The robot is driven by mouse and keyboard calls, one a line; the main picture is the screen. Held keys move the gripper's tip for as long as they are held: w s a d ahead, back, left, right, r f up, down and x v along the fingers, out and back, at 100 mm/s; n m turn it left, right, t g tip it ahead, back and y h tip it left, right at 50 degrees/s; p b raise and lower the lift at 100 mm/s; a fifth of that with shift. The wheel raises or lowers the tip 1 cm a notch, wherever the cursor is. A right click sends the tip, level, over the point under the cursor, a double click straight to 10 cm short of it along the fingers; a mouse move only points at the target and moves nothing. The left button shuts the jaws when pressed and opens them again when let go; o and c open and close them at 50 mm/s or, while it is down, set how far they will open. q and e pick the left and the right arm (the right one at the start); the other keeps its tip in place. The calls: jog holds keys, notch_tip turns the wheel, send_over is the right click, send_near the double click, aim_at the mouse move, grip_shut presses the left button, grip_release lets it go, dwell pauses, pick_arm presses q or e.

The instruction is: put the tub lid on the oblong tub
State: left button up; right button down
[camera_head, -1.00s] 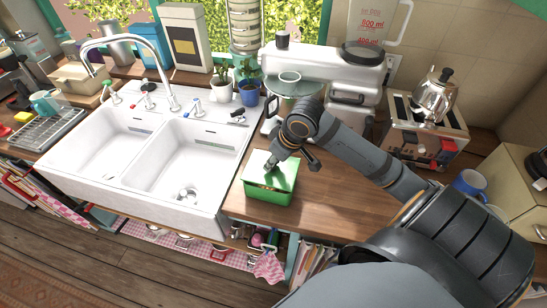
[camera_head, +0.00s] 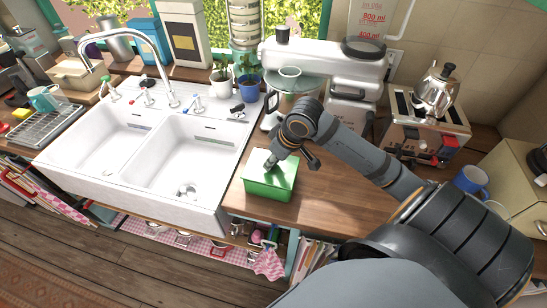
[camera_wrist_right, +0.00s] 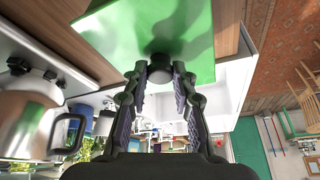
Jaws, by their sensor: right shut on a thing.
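The green tub (camera_head: 268,192) stands on the wooden worktop just right of the sink. The green lid (camera_head: 285,167) lies over its top and looks level; whether its edge is fully seated all round I cannot tell. My right gripper (camera_head: 270,166) reaches down from above and is shut on the lid's round knob. In the right wrist view the green lid (camera_wrist_right: 150,22) fills the upper middle, with the dark knob (camera_wrist_right: 159,68) between the fingertips (camera_wrist_right: 160,75). The tub is hidden behind the lid there. My left gripper is not in view.
The white sink (camera_head: 150,150) is left of the tub. A stand mixer (camera_head: 325,70) stands behind it, with potted plants (camera_head: 248,88) at the back left. A toaster (camera_head: 425,125) with a kettle is at right. Bare worktop (camera_head: 325,205) lies to the tub's right.

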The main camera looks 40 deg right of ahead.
jog(key=shift+f, duration=0.35)
jog(key=c, duration=1)
grip_release()
notch_tip(320, 180, up, 10)
